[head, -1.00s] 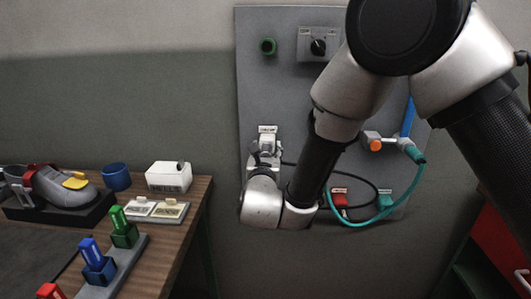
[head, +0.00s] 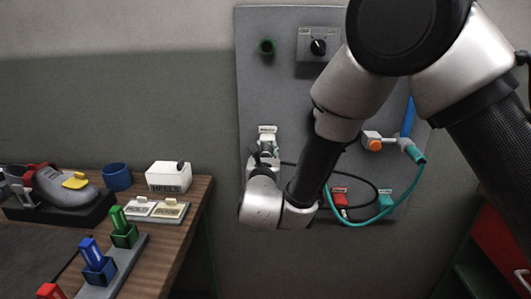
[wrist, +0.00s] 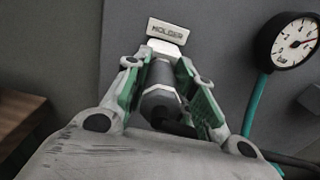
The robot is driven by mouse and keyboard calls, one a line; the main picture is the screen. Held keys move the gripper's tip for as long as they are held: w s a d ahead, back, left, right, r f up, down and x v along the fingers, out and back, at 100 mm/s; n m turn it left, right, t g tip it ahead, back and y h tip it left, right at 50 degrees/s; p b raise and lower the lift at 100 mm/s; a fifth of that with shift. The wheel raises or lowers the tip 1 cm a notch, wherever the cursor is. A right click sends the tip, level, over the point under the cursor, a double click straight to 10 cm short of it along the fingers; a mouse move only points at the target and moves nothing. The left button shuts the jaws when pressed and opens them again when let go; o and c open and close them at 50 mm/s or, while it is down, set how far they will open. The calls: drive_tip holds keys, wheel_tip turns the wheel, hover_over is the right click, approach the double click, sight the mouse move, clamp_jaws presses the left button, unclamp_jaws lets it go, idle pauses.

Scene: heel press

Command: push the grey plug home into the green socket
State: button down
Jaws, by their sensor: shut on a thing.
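The grey plug (wrist: 160,76) sits between the two green-padded fingers of my gripper (wrist: 160,85) in the wrist view. My gripper is shut on it. The plug's far end meets a pale holder (wrist: 162,48) under a sign reading HOLDER; whether it is still seated there I cannot tell. A dark cable leaves its near end. In the head view my gripper (head: 264,158) is at the left part of the grey panel, below the small holder sign, and my wrist hides most of the plug.
A gauge (wrist: 293,41) is at right in the wrist view. A cluttered workbench (head: 190,212) stands left.

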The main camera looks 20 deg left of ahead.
drive_tip(key=shift+s, duration=0.1)
drive_tip(key=shift+v, duration=2.95)
wheel_tip(320, 180, up, 28)
drive_tip(key=s, duration=0.1)
drive_tip(key=shift+s+d, duration=0.25)
drive_tip(key=shift+s, duration=0.15)
idle(1.1)
drive_tip(key=shift+w, duration=0.1)
drive_tip(key=shift+x, duration=2.4)
